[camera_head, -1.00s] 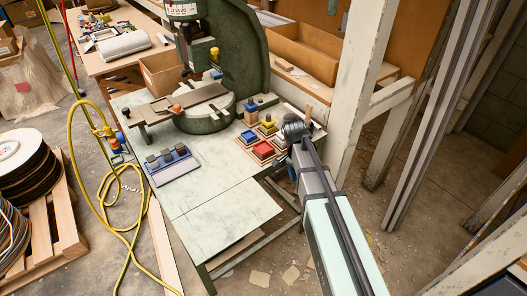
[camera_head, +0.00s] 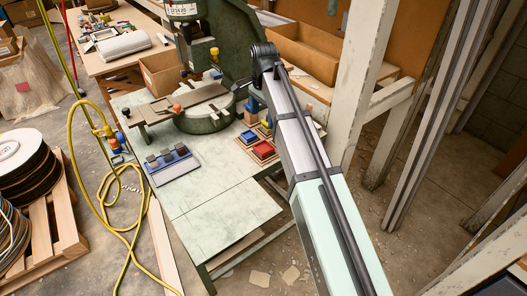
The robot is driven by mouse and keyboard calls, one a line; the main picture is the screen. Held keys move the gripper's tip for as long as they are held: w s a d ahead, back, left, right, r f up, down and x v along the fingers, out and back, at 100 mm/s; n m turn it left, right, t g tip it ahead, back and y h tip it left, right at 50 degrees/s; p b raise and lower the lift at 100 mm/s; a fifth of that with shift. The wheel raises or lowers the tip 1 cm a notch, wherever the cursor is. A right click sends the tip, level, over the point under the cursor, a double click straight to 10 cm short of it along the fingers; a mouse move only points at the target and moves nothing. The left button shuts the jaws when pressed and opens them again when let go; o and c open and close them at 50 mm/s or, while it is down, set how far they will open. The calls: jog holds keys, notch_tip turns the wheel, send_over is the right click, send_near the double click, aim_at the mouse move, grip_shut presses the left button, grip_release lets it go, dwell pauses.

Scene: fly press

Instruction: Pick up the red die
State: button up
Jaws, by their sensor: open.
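The red die (camera_head: 263,149) is a flat red block on a light wooden base, near the right edge of the pale green press table. A blue block (camera_head: 248,136) sits just behind and left of it. My arm (camera_head: 303,140) reaches in from the lower right and passes close to the right of the red die in the picture. The dark joint at its far end is above and behind the dies. My gripper's fingers cannot be made out; the arm hides that area.
The green fly press (camera_head: 222,50) with its round base (camera_head: 205,117) stands behind the dies. A blue-grey rack with dark blocks (camera_head: 172,163) lies at the table's left. The table's front (camera_head: 232,215) is clear. A white post (camera_head: 366,75) stands at the right.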

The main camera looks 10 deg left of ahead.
send_over(263, 149)
jog(key=f, duration=0.7)
jog(key=shift+w+f, duration=0.35)
jog(key=shift+f, duration=0.05)
jog(key=shift+s+f, duration=0.15)
jog(key=shift+f, duration=1.15)
jog(key=shift+s+f, duration=0.1)
jog(key=shift+f, duration=1.2)
jog(key=shift+c, duration=0.4)
jog(key=c, duration=1.4)
